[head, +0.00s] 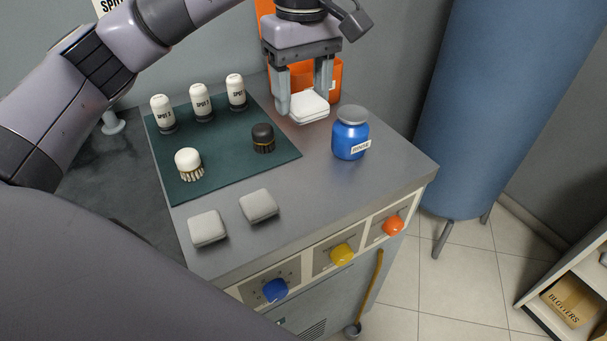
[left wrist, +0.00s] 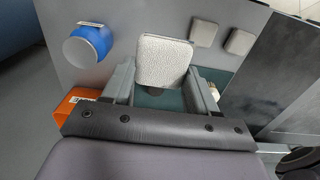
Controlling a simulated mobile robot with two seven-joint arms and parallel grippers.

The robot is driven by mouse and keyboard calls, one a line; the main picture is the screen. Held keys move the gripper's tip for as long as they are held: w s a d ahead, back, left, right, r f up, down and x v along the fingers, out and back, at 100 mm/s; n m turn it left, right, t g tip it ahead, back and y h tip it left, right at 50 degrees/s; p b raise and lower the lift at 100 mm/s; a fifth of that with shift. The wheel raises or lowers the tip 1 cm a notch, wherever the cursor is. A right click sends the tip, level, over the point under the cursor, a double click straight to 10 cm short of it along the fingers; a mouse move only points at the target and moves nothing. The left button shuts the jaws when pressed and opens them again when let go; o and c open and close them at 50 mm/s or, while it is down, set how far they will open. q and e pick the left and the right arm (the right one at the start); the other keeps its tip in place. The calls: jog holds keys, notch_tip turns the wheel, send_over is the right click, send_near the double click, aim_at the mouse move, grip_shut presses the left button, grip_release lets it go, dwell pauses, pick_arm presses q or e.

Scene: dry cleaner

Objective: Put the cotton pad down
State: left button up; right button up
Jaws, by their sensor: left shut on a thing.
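My left gripper (head: 304,92) is shut on a white square cotton pad (head: 309,107). It holds the pad near the back right of the metal counter (head: 330,190), in front of an orange container. In the left wrist view the pad (left wrist: 163,61) sits between the two fingers (left wrist: 160,88). I cannot tell whether the pad touches the counter. Two more light grey pads lie on the counter's front left, one at the left (head: 208,228) and one to its right (head: 259,206). My right gripper is not in view.
A dark green mat (head: 225,165) holds three spot bottles (head: 201,103), a white brush (head: 188,164) and a black brush (head: 263,138). A blue rinse jar (head: 350,135) stands right of the mat, near the held pad. The orange container (head: 334,78) is behind. Counter between mat and jar is bare.

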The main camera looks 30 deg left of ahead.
pick_arm(q)
send_over(302, 187)
notch_tip(302, 187, down, 12)
jog(key=shift+f+p, duration=0.2)
jog(key=shift+p, duration=0.2)
notch_tip(302, 187, down, 4)
jog(key=shift+f, duration=0.25)
jog(key=shift+d, duration=0.1)
jog(key=shift+f, duration=0.2)
jog(key=o, duration=1.1)
jog(key=shift+r, duration=0.1)
